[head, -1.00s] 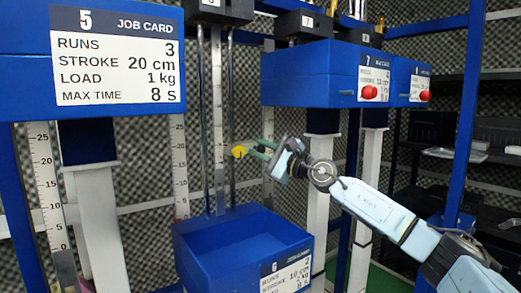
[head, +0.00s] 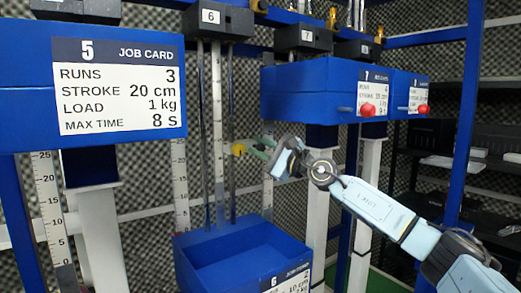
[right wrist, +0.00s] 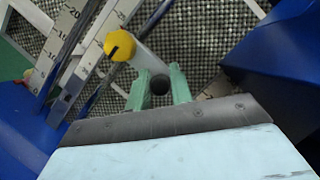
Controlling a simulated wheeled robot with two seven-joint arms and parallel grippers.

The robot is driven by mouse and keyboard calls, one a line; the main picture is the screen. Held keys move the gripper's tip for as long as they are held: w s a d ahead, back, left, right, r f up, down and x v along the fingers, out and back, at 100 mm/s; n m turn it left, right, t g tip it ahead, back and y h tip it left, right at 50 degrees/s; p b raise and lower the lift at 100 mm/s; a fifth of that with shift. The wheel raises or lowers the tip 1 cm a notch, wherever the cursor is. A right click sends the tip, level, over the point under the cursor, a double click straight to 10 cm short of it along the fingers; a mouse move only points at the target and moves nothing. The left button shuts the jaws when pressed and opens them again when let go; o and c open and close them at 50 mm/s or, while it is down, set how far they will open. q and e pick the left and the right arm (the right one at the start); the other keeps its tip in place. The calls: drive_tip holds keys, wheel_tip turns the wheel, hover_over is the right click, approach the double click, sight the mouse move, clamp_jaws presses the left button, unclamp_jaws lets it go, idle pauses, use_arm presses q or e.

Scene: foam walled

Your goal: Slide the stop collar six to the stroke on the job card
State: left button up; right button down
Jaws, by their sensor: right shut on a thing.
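Stop collar six shows as a yellow knob (head: 238,149) at the right rod of station 6, beside its scale (head: 217,120). My right gripper (head: 264,147) reaches in from the right with green fingers next to the knob. In the right wrist view, the fingers (right wrist: 160,88) are shut around a dark round piece of the collar, with the yellow knob (right wrist: 119,46) just beyond. I cannot read the scale value at the collar. My left gripper is out of view.
The blue station 5 box (head: 25,90) with its card (head: 120,88) is at the near left. Blue boxes of stations 7 (head: 300,90) and 8 stand right of the rods, with red knobs (head: 367,110). A blue post (head: 466,110) and dark shelves are at the right.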

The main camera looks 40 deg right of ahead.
drive_tip(key=c, duration=1.2)
unclamp_jaws()
drive_tip(key=shift+c, duration=0.2)
drive_tip(key=shift+f, duration=0.1)
drive_tip(key=shift+s+d+f+b, duration=0.15)
drive_tip(key=shift+s+f+b, duration=0.05)
drive_tip(key=shift+s+b, duration=0.15)
use_arm(q)
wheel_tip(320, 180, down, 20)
drive_tip(key=b, duration=1.9)
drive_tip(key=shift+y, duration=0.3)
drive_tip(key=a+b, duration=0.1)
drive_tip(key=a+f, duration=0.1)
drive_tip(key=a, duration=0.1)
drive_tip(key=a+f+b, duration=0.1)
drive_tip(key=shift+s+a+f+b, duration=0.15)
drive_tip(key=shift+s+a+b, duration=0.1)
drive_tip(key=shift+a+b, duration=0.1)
use_arm(e)
drive_tip(key=v, duration=1.2)
drive_tip(key=shift+s, duration=0.3)
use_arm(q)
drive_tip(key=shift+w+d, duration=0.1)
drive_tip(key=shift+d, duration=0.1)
use_arm(e)
drive_tip(key=shift+r, duration=0.1)
